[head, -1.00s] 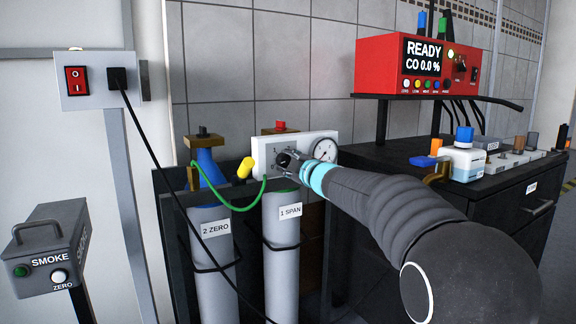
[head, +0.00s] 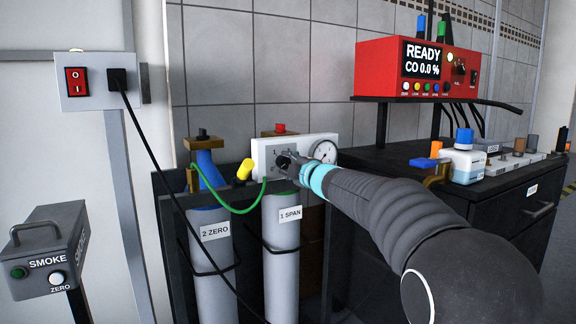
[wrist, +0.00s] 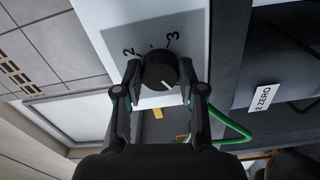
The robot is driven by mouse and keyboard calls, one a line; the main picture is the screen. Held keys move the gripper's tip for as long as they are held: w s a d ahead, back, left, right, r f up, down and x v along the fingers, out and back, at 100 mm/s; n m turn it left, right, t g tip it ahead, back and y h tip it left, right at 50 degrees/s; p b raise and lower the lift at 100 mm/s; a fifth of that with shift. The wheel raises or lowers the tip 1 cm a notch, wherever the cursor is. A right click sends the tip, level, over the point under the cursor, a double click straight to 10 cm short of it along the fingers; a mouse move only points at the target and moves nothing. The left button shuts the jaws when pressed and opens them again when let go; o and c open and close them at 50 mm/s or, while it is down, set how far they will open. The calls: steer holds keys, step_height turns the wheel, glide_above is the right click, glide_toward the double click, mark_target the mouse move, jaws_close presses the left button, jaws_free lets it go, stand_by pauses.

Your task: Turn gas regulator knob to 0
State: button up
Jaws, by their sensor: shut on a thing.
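The gas regulator is a white panel (head: 262,152) above the two gas cylinders, with a round dial gauge (head: 323,152) at its right. Its black round knob (wrist: 160,70) shows in the wrist view with a white pointer line aimed down and slightly right there. The marks "2" and "3" are visible above the knob; a 0 mark cannot be seen. My gripper (wrist: 160,72) is shut on the knob, one finger on each side. In the head view my gripper (head: 286,161) is at the panel and hides most of the knob.
A grey cylinder labelled 1 SPAN (head: 283,250) and one labelled 2 ZERO (head: 212,265) stand below the panel. A green hose (head: 236,210) with a yellow part (head: 245,169) hangs close left of my gripper. A black cabinet (head: 480,215) stands at right.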

steer(key=o, duration=1.1)
steer(key=shift+o, duration=0.2)
steer(key=v, duration=1.2)
